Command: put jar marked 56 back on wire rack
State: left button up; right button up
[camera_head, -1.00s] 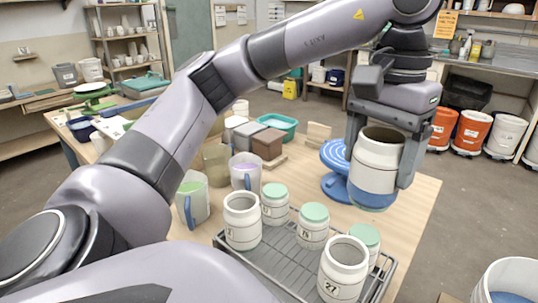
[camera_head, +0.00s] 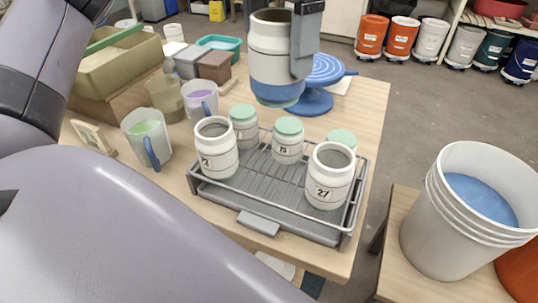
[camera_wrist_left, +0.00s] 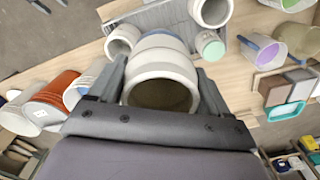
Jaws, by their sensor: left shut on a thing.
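My left gripper (camera_head: 280,40) is shut on an open white jar (camera_head: 272,45) with a wet blue lower band. It holds the jar upright above the table, behind the wire rack (camera_head: 262,180). No number shows on this jar. The left wrist view shows the jar's mouth (camera_wrist_left: 160,92) between the fingers. On the rack stand an open white jar marked 27 (camera_head: 330,178), another open white jar (camera_head: 216,150) with a partly readable mark, and green-topped jars (camera_head: 288,143). Bare rack wires show between the front jars. My right gripper is not in view.
A blue turntable (camera_head: 312,98) stands behind the held jar. Pitchers with green (camera_head: 148,138) and purple (camera_head: 201,102) contents are left of the rack. A large bucket with blue glaze (camera_head: 480,198) stands at right on a lower wooden surface.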

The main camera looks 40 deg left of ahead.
aim_at(278, 95)
pick_arm(q)
notch_tip(278, 95, down, 8)
jog(key=shift+r+b, duration=0.25)
jog(key=shift+b, duration=0.95)
jog(key=shift+f, duration=5.45)
jog(key=shift+f+b, duration=0.1)
jog(key=shift+b, duration=0.25)
jog(key=shift+f, duration=0.15)
jog(key=o, duration=1)
